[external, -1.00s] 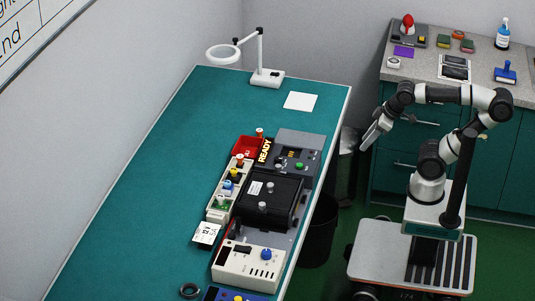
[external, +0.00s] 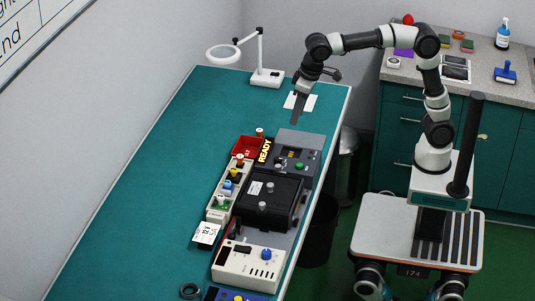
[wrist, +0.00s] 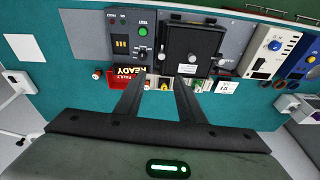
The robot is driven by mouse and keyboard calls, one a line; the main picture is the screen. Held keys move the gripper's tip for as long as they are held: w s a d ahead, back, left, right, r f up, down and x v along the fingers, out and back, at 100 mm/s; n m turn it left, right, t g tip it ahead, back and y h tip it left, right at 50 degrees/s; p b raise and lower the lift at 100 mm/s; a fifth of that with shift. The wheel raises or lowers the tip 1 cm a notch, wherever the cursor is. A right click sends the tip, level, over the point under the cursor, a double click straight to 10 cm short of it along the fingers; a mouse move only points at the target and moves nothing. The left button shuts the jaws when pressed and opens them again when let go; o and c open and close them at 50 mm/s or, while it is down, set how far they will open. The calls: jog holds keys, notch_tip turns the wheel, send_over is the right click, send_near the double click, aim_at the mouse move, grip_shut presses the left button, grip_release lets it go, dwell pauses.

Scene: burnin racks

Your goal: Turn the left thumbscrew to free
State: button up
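A black box fixture (external: 284,190) sits on the near right part of the teal bench. In the external view my gripper (external: 296,120) is above the far bench, away from the box.
A control panel with a green button (external: 299,166) and a READY sign (external: 265,150) adjoin the box. A red bin (external: 243,148) and a tray of small parts (external: 218,213) lie left. A white meter (external: 247,266) is nearer. A magnifier lamp (external: 267,78) stands at the back. The bench's left side is clear.

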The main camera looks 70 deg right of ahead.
jog(key=w+a+g+p, duration=0.1)
jog(key=w+a+p, duration=0.2)
jog(key=a, duration=0.4)
jog(key=w+a+g+p, duration=0.1)
jog(key=w+a+p, duration=0.2)
jog(key=a, duration=0.3)
jog(key=m+p, duration=0.2)
jog(key=p, duration=0.2)
send_over(262, 204)
notch_tip(262, 204, down, 3)
jog(key=shift+g, duration=0.3)
notch_tip(262, 204, down, 18)
jog(key=shift+r, duration=0.25)
grip_shut()
